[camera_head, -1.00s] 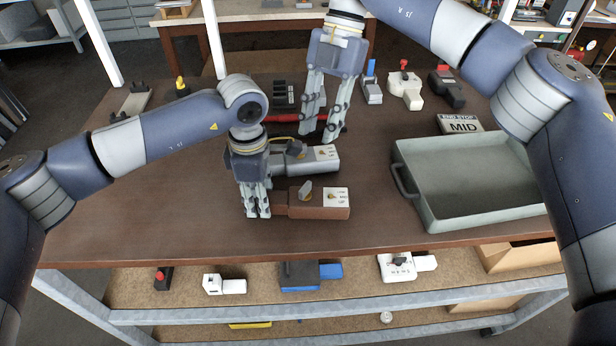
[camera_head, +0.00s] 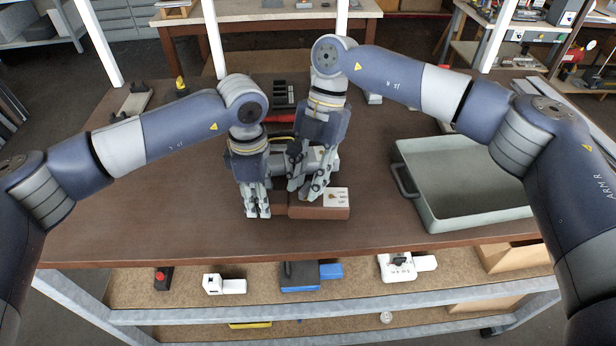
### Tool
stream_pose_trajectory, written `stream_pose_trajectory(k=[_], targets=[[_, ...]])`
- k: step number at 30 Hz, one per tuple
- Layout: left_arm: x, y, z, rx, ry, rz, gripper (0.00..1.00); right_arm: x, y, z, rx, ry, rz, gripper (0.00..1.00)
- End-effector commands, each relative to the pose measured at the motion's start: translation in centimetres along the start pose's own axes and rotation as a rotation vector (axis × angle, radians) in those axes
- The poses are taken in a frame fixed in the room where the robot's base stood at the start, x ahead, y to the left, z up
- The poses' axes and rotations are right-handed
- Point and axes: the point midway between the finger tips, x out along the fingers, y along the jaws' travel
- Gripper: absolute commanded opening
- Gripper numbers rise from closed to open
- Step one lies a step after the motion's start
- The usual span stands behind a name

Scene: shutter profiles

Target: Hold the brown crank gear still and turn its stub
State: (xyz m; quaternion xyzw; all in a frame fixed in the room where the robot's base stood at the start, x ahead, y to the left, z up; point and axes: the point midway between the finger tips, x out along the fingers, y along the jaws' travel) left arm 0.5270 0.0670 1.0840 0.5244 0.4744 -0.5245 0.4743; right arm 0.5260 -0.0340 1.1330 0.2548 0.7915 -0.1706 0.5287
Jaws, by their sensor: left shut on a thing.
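The brown crank gear (camera_head: 320,212) lies on the dark table, a box-like brown block with a white label plate (camera_head: 337,197) on its right part. My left gripper (camera_head: 258,213) points down and is shut on the narrow left end of the brown crank gear. My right gripper (camera_head: 302,194) points down over the gear's top, where the stub is; its fingers look apart, one on each side of that spot. The stub itself is hidden by these fingers, and I cannot tell whether they touch it.
A grey-green tray (camera_head: 462,222) stands to the right. A black slotted block (camera_head: 284,92) is further back. The table's front left is clear.

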Motion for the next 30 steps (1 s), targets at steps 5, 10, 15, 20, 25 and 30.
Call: stream_pose_trajectory(k=[5,10,15,20,25,30], targets=[[0.08,-0.05,-0.02,0.0,0.001,-0.002,0.04,0.02,0.0,0.01,0.0,0.0,0.0,0.28],[0.08,-0.05,-0.02,0.0,0.001,-0.002,0.04,0.0,0.01,0.0,0.0,0.0,0.001,0.0],[0.08,-0.05,-0.02,0.0,0.001,-0.002,0.04,-0.03,0.01,0.0,0.0,0.0,0.001,0.0],[0.08,-0.05,-0.02,0.0,0.001,-0.002,0.04,-0.03,0.15,-0.04,-0.043,-0.001,-0.017,0.0],[0.08,-0.05,-0.03,0.0,0.001,-0.002,0.04,-0.06,0.2,-0.04,-0.114,0.0,-0.046,0.0],[0.08,-0.04,-0.03,0.0,0.001,-0.002,0.04,-0.08,0.16,-0.02,-0.122,0.0,-0.049,0.0]])
